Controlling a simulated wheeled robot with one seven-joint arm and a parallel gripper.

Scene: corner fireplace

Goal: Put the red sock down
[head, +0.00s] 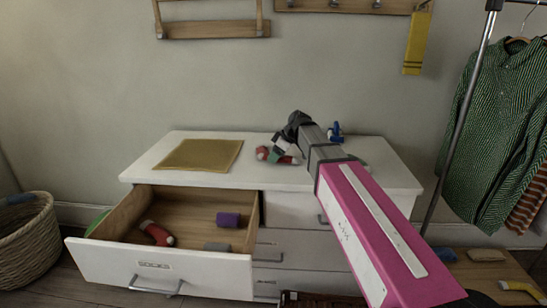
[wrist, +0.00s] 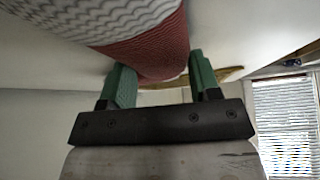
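My gripper (head: 282,156) is over the white dresser top (head: 345,150), right of the yellow mat (head: 200,154). Its green fingers (wrist: 160,85) stand on both sides of a red and grey-white ribbed sock (wrist: 150,50), closed on its red part. The held red sock also shows in the head view (head: 262,153), partly hidden by the fingers. It is low at the dresser top; I cannot tell if it touches. The open drawer (head: 150,266), labelled SOCKS, holds another red sock (head: 157,233), a purple roll (head: 228,219) and a grey item (head: 217,247).
A small blue object (head: 335,131) stands on the dresser behind my arm. A wicker basket (head: 25,240) is on the floor at left. A clothes rack (head: 465,110) with shirts stands at right. The mat is bare.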

